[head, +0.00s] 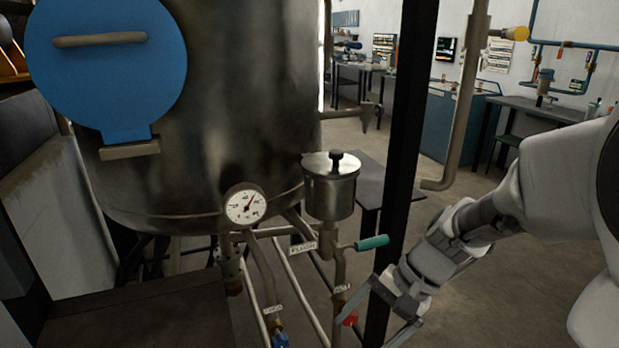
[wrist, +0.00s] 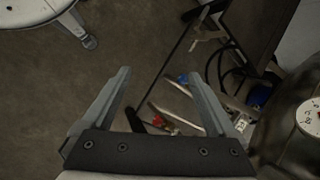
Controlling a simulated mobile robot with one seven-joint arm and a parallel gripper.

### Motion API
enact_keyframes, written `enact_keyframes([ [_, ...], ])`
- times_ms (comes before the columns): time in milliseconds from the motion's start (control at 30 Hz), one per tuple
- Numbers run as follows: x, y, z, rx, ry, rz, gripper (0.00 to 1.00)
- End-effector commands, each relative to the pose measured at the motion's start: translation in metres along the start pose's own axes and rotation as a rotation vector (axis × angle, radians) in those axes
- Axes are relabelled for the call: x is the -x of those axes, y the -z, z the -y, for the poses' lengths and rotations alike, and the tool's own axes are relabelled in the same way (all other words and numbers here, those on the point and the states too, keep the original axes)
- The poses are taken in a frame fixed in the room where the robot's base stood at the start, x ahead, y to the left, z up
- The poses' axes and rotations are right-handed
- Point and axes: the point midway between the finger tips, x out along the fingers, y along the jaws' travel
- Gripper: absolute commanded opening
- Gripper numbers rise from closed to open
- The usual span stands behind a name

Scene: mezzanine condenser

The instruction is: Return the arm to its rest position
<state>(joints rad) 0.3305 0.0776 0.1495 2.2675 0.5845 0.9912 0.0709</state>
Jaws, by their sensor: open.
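My gripper (head: 385,312) is at the lower right of the head view, at the end of my white and grey arm, which reaches in from the right edge. It points down and left, close to the black post and the red valve handle (head: 350,319). In the wrist view my gripper (wrist: 160,75) has its two fingers spread wide with nothing held between them. Pipes and a red handle (wrist: 160,121) show behind and below the gap. Whether the gripper touches the post or pipes I cannot tell.
A steel tank (head: 240,120) with a blue round cover fills the left. In front are a gauge (head: 245,205), a small steel pot (head: 330,190), a teal handle (head: 371,242) and a blue valve handle (head: 280,340). The black post (head: 404,140) stands beside my gripper. Open floor (head: 490,280) lies behind my arm.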

Motion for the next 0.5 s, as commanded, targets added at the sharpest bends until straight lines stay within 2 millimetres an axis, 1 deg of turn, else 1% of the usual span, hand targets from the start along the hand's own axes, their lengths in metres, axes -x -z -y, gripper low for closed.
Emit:
enact_keyframes([
  [33, 0.01, -0.008, 0.0, 0.057, -0.026, -0.041, 0.93],
  [200, 0.037, -0.03, -0.007, 0.236, -0.113, -0.17, 0.93],
  [500, 0.083, -0.062, -0.026, 0.513, -0.239, -0.406, 0.93],
])
